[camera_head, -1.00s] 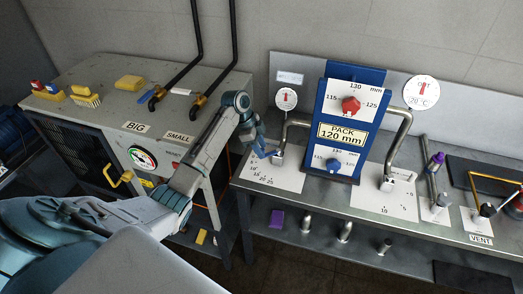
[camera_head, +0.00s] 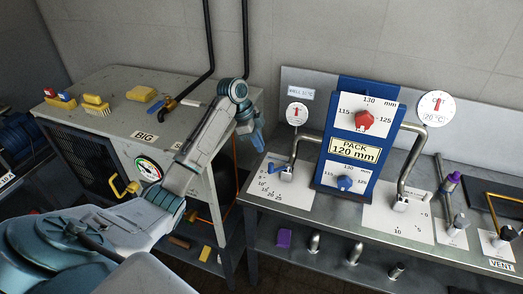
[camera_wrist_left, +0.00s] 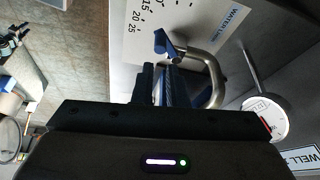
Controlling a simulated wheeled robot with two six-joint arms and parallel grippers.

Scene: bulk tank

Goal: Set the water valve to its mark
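The water valve (camera_head: 285,174) is a steel pipe fitting with a blue lever (camera_head: 270,168) on a white scale plate (camera_head: 293,196), on the left of the steel bench. The lever points left in the head view. The wrist view shows the lever (camera_wrist_left: 166,43) near printed numbers 15, 20 and 25. The target mark is too small to make out. My left gripper (camera_head: 258,147) hangs above and left of the lever, apart from it. My right gripper is not in view.
A blue panel (camera_head: 345,150) with red and blue knobs stands right of the valve. A round gauge (camera_head: 297,114) is behind the valve and a bent steel pipe (camera_head: 308,140) rises beside it. A grey cabinet (camera_head: 110,120) with brushes and sponges stands left.

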